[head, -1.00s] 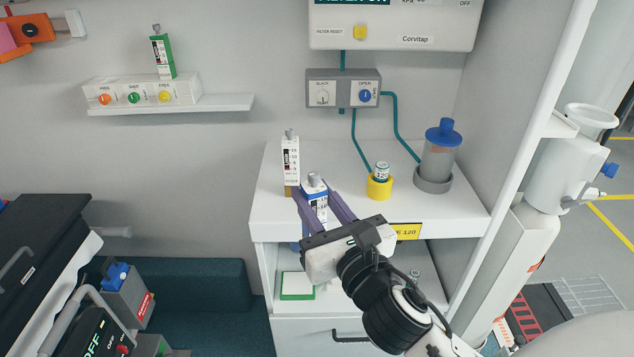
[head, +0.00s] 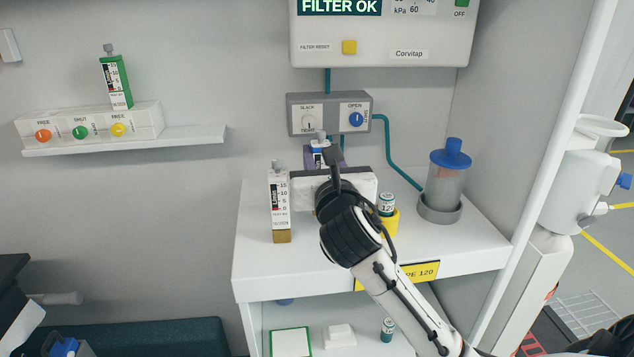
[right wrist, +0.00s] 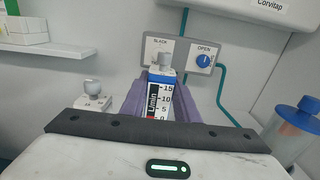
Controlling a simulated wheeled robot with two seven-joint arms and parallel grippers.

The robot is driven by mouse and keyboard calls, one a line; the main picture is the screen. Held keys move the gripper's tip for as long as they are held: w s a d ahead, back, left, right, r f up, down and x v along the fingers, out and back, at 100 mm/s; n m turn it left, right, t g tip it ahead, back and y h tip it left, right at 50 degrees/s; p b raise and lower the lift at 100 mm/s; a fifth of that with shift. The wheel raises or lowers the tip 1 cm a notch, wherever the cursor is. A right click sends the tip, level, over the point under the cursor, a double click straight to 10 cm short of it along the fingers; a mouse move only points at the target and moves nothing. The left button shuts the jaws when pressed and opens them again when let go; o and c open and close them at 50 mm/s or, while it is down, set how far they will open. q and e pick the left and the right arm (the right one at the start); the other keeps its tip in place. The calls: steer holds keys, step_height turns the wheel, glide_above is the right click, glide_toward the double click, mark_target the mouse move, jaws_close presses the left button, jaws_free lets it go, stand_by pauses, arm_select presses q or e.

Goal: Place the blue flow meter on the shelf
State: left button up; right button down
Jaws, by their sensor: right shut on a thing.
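The blue flow meter (head: 318,146) is held upright in my right gripper (head: 321,157), in front of the grey valve panel. In the head view the gripper body hides most of it; only its blue and grey top shows. In the right wrist view its white scale (right wrist: 160,100) stands between the purple fingers, which are shut on it. The wall shelf (head: 190,138) is at the left. A green flow meter (head: 117,82) stands at a white box (head: 95,125) with coloured knobs on that shelf.
A flow meter with a brown base (head: 279,205) stands on the white counter (head: 262,268), just left of my gripper. A yellow cup (head: 391,222) and a blue-lidded jar (head: 447,180) stand at the right. The shelf's right part is bare.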

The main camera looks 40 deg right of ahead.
steer(key=shift+f+b, duration=0.6)
steer(key=shift+f, duration=1.15)
steer(key=shift+f, duration=0.15)
steer(key=c, duration=1.4)
jaws_free()
steer(key=shift+o, duration=0.2)
steer(key=shift+s, duration=0.1)
steer(key=p+v, duration=0.2)
steer(key=v, duration=1)
